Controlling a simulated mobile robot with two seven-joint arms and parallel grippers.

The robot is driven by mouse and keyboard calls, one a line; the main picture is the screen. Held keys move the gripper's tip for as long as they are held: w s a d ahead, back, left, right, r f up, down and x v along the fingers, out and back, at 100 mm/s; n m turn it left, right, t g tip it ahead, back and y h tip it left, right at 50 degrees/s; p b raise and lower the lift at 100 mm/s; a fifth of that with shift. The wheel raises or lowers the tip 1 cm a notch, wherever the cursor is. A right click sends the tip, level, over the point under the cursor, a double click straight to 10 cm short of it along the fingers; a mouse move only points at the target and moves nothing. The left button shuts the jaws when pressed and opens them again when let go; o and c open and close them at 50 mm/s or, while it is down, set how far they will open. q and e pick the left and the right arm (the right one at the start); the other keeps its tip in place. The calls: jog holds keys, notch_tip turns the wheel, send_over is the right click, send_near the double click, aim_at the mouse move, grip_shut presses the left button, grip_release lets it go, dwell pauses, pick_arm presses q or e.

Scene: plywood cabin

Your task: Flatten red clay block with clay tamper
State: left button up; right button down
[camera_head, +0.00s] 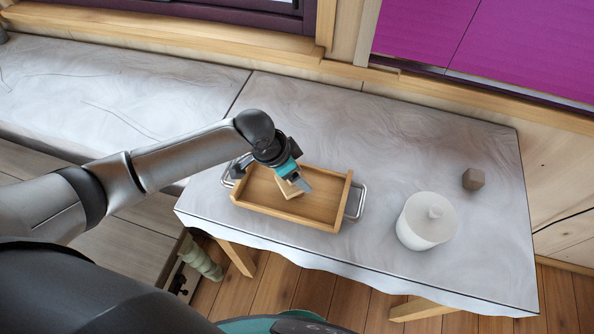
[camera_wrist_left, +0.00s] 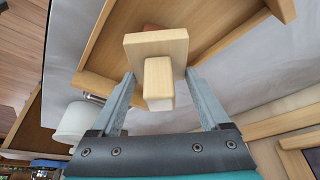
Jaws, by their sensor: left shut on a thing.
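The clay tamper, a pale wooden block with a square plate and a short handle, shows in the wrist view (camera_wrist_left: 170,48) and partly in the head view (camera_head: 289,188). My left gripper (camera_head: 301,184) is shut on its handle, with a finger on either side in the wrist view (camera_wrist_left: 159,82). The tamper is over the inside of a wooden tray (camera_head: 310,217). A small reddish-brown edge of the red clay block (camera_wrist_left: 154,27) shows just behind the plate; the rest is hidden. I cannot tell whether plate and clay touch. My right gripper is not in view.
The tray has metal handles (camera_head: 357,201) and stands on a grey-white table (camera_head: 390,130). The table behind the tray is clear.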

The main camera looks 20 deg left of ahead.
pick_arm(q)
jog(key=shift+s+f+p, duration=0.15)
jog(key=shift+f+p, duration=0.7)
jog(key=shift+p, duration=0.2)
dwell(3.1)
notch_tip(320, 180, up, 3)
jog(key=p, duration=0.3)
jog(key=shift+r, duration=0.15)
jog(key=shift+r+p, duration=0.7)
jog(key=shift+r, duration=1.8)
jog(key=shift+w, duration=0.2)
